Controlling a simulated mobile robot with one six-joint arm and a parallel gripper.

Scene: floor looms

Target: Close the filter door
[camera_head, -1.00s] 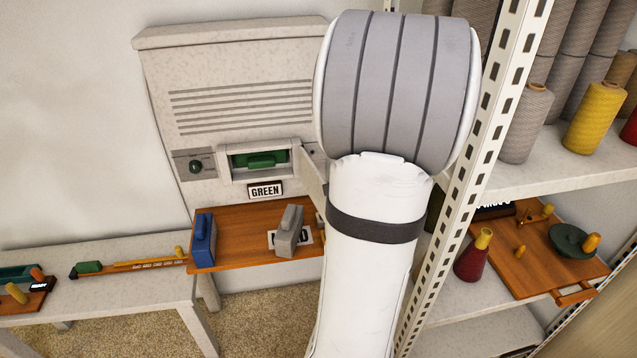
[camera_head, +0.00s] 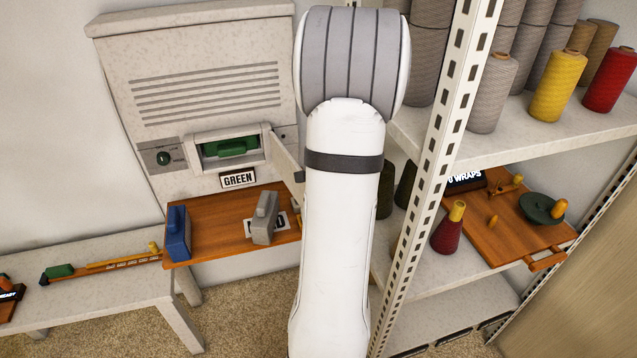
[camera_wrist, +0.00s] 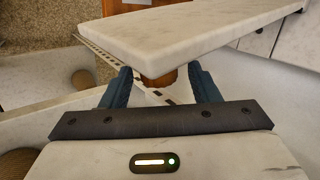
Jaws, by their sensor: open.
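The filter door (camera_head: 287,165) is a pale panel that stands open, swung out at the right side of the filter opening. A green filter block (camera_head: 231,148) sits inside the opening, above a sign reading GREEN. In the wrist view, a pale slab that looks like the door (camera_wrist: 195,35) crosses the top, with a brown knob (camera_wrist: 160,80) below it. My gripper (camera_wrist: 160,70) is open, its two blue fingers on either side of the knob. I cannot tell whether they touch it. In the head view my arm hides the gripper.
Below the opening, a wooden shelf (camera_head: 212,243) holds a blue block (camera_head: 178,232) and a grey block (camera_head: 264,219). A white perforated rack post (camera_head: 428,165) stands close to the right of my arm, with yarn cones behind. A low table (camera_head: 95,295) is at left.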

